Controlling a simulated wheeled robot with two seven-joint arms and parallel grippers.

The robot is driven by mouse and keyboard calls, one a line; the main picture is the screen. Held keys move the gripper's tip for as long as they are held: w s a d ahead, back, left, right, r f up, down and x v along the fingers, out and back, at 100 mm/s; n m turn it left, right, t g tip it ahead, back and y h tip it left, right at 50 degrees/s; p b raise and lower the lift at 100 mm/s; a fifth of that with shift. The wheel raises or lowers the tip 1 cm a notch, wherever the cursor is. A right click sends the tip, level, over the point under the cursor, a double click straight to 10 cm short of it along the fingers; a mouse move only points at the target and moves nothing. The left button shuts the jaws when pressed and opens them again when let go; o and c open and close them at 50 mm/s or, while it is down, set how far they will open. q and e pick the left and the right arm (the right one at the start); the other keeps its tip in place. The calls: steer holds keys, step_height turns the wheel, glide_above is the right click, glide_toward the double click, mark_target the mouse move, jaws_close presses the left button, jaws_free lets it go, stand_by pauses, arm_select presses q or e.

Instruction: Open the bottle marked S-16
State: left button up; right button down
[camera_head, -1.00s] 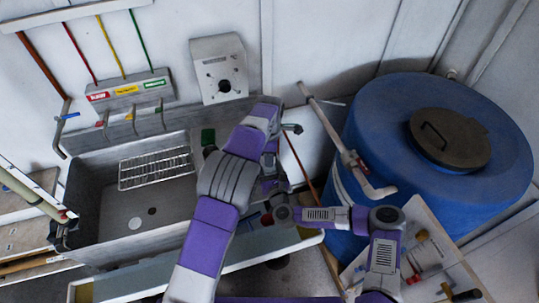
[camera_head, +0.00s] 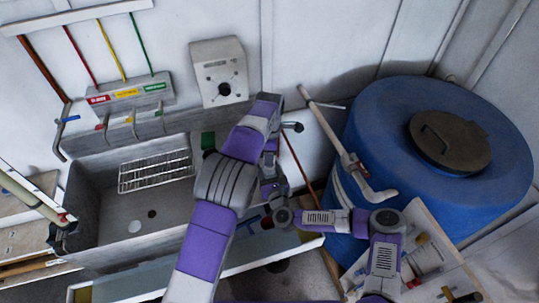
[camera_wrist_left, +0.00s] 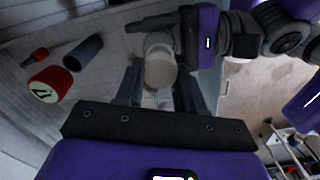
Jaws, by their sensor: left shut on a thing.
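A pale bottle with a round beige face (camera_wrist_left: 160,71) stands between the dark fingers of my left gripper (camera_wrist_left: 160,85) in the left wrist view. The left gripper is shut on it. No S-16 mark can be read on it. In the head view my left gripper (camera_head: 272,188) hangs over the sink's right front side, and the bottle is hidden there. My right gripper (camera_head: 270,221) comes in from the right close by. In the left wrist view the purple right hand (camera_wrist_left: 200,35) is just beyond the bottle; its jaw gap is unclear.
A red-sided piece with a marked pale face (camera_wrist_left: 44,90), a dark cylinder (camera_wrist_left: 83,52) and a small red-tipped piece (camera_wrist_left: 35,57) lie left of the bottle. The sink (camera_head: 105,205) holds a wire rack (camera_head: 155,170). A blue barrel (camera_head: 375,125) and a pale tray (camera_head: 420,215) stand right.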

arm_select(q)
steer(key=shift+r, duration=2)
arm_select(e)
steer(key=shift+c, duration=1.2)
jaws_free()
